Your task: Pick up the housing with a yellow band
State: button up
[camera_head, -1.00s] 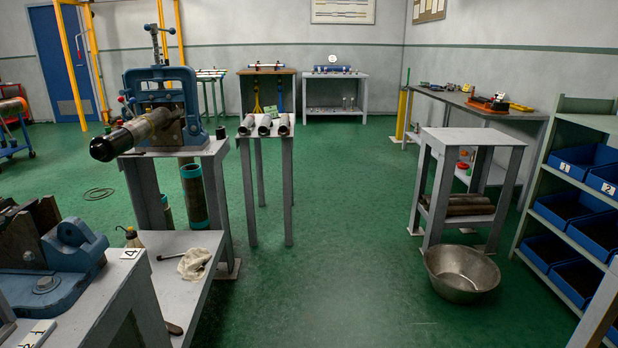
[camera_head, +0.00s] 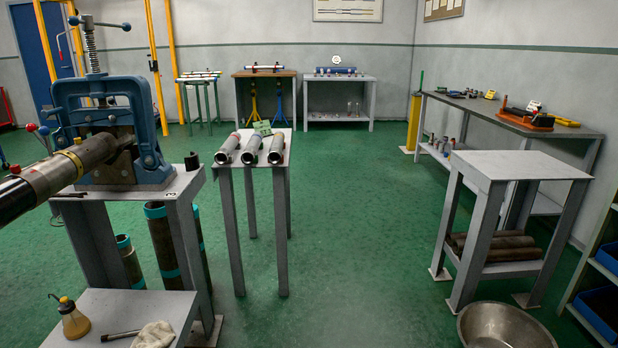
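Three silver cylindrical housings lie side by side on a narrow grey table in the middle left. The left housing (camera_head: 228,148) shows a reddish tint toward its far end. The middle housing (camera_head: 252,147) and right housing (camera_head: 277,148) have far-end bands too small to tell by colour. I cannot tell which of the three has a yellow band. A thick dark and silver pipe (camera_head: 40,184) clamped in the blue vise (camera_head: 112,110) at left shows a yellowish ring near the jaws. My gripper is not in view.
The narrow table (camera_head: 240,164) has a green-white card (camera_head: 262,128) at its back. A low bench (camera_head: 125,310) holds an oil can (camera_head: 70,318) and a rag. A grey stand (camera_head: 520,165) and metal basin (camera_head: 505,328) are at right. The green floor between is clear.

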aim_at(274, 154)
jog(key=i, duration=0.75)
jog(key=i+u, duration=0.15)
jog(key=i, duration=0.6)
jog(key=i+l+u, duration=0.3)
jog(key=i, duration=0.4)
jog(key=i+l+u, duration=0.25)
jog(key=i+l, duration=0.35)
